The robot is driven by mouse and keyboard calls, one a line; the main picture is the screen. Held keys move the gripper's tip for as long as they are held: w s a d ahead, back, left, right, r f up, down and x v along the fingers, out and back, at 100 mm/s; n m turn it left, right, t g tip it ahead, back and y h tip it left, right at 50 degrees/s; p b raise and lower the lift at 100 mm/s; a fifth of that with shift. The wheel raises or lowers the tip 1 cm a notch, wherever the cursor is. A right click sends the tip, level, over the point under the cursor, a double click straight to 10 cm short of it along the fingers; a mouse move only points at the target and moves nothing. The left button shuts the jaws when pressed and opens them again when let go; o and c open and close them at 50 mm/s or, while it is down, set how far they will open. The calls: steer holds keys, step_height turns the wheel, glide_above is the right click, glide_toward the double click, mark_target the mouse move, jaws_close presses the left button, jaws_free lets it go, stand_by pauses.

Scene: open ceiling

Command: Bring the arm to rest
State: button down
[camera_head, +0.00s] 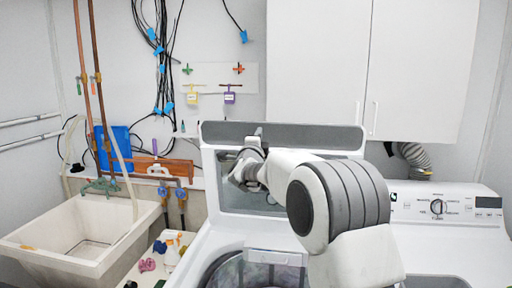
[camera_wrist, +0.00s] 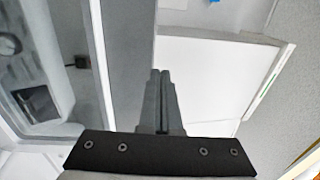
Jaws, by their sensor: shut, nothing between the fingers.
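My arm reaches up and forward in the head view, in front of a top-loading washer with its lid (camera_head: 283,136) raised. My gripper (camera_wrist: 161,76) shows in the wrist view with its two dark fingers together and nothing between them. In the head view the gripper end of the arm is near the raised lid, and its fingers are too small to make out. I cannot tell whether it touches the lid.
A utility sink (camera_head: 75,235) stands at the left. A second white machine (camera_head: 445,225) stands at the right. White wall cabinets (camera_head: 365,65) hang above. Small items, one pink (camera_head: 147,265), lie between sink and washer. Pipes and cables run up the wall.

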steer(key=s+f+n+g+y+b, duration=0.1)
steer(key=s+n+g+y, duration=0.45)
steer(key=s+n, duration=1.1)
steer(key=s+d+f+n+g, duration=0.1)
steer(key=s+d+f+g, duration=0.2)
steer(key=s, duration=0.9)
steer(key=s+d+f+n+g+h, duration=0.1)
steer(key=s+d+f, duration=0.3)
steer(key=s+f, duration=0.4)
steer(key=s+d+f+n+g, duration=0.1)
steer(key=s+d+f+g, duration=0.2)
steer(key=s, duration=1.3)
step_height(320, 180, down, 3)
steer(key=shift+d+f+n+g+h, duration=0.1)
steer(key=shift+d+n+g+h, duration=0.3)
steer(key=shift+g, duration=0.45)
steer(key=shift+d, duration=0.1)
